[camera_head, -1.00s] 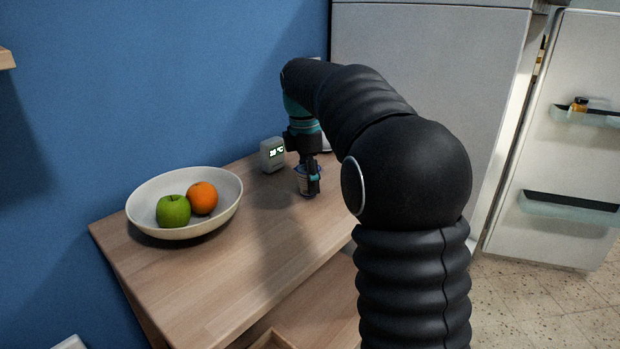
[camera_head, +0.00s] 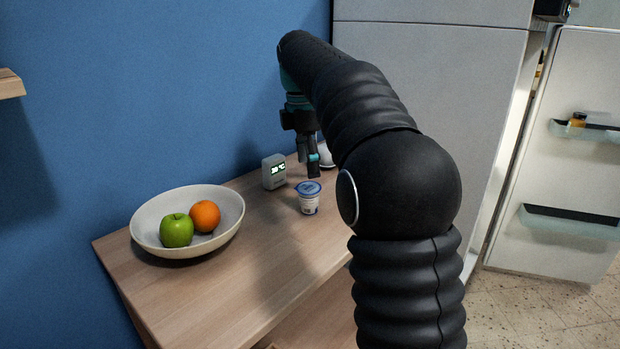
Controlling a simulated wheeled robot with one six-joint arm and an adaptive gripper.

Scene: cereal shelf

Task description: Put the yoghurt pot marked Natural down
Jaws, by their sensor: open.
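A small yoghurt pot (camera_head: 309,202), white with a blue lid, stands upright on the wooden counter (camera_head: 230,278). The writing on it is too small to read. My gripper (camera_head: 312,172) is above and slightly behind the pot, pointing down. It is open and empty, and apart from the pot.
A white bowl (camera_head: 150,228) with a green apple (camera_head: 176,230) and an orange (camera_head: 205,216) is at the left. A small grey digital display (camera_head: 273,172) stands behind the pot. A white object (camera_head: 326,154) is partly hidden by my arm. The fridge door (camera_head: 570,150) stands open at the right.

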